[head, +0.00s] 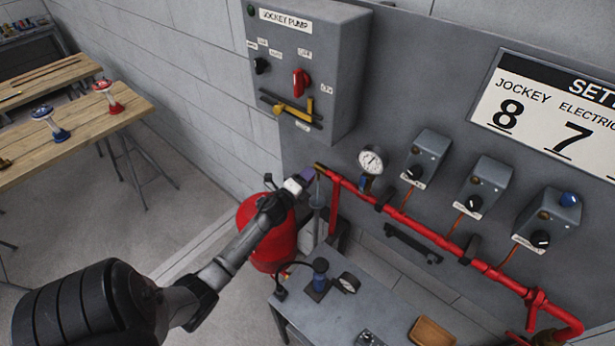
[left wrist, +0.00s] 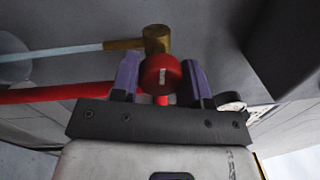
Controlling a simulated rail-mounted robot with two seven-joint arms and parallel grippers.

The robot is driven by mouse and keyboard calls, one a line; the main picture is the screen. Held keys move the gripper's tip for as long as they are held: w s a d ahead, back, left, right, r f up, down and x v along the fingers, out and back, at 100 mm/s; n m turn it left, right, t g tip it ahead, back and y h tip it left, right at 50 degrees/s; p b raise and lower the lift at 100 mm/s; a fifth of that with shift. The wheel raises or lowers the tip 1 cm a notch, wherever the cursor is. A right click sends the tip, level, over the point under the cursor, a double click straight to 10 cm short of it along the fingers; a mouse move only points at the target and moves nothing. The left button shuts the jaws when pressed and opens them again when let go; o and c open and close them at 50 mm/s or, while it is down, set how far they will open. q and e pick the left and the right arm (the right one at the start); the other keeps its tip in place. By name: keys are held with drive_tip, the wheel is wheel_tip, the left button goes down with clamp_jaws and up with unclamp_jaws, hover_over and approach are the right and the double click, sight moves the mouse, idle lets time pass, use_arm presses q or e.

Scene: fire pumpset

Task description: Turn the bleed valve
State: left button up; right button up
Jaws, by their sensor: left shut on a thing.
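The bleed valve has a red round knob (left wrist: 158,75) with a white mark, on a brass body (left wrist: 155,38). In the head view its brass end (head: 319,167) sits at the left end of the red pipe (head: 400,216); the knob is hidden there by my gripper. My left gripper (head: 306,177) reaches up to it from the lower left. In the left wrist view its purple fingers (left wrist: 160,80) stand on both sides of the knob, shut on it. My right gripper is not in view.
A pressure gauge (head: 371,160) stands just right of the valve. The jockey pump box (head: 310,60) hangs above. Below are a red tank (head: 262,232) and a grey table (head: 385,300) with small items. A wooden bench (head: 75,125) stands at left, with open floor between.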

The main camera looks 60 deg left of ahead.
use_arm(q)
drive_tip(key=n, duration=0.3)
drive_tip(key=n+p, duration=0.1)
drive_tip(key=n, duration=0.2)
drive_tip(key=shift+r+y, duration=0.2)
drive_tip(key=shift+y, duration=0.1)
drive_tip(key=n+p, duration=0.2)
drive_tip(key=n, duration=0.3)
drive_tip(key=shift+n+g, duration=0.3)
drive_tip(key=shift+n, duration=0.1)
drive_tip(key=o, duration=0.9)
drive_tip(key=shift+f, duration=0.1)
drive_tip(key=b+v, duration=0.1)
drive_tip(key=v, duration=1.2)
drive_tip(key=shift+s+d, duration=0.2)
drive_tip(key=shift+s, duration=0.15)
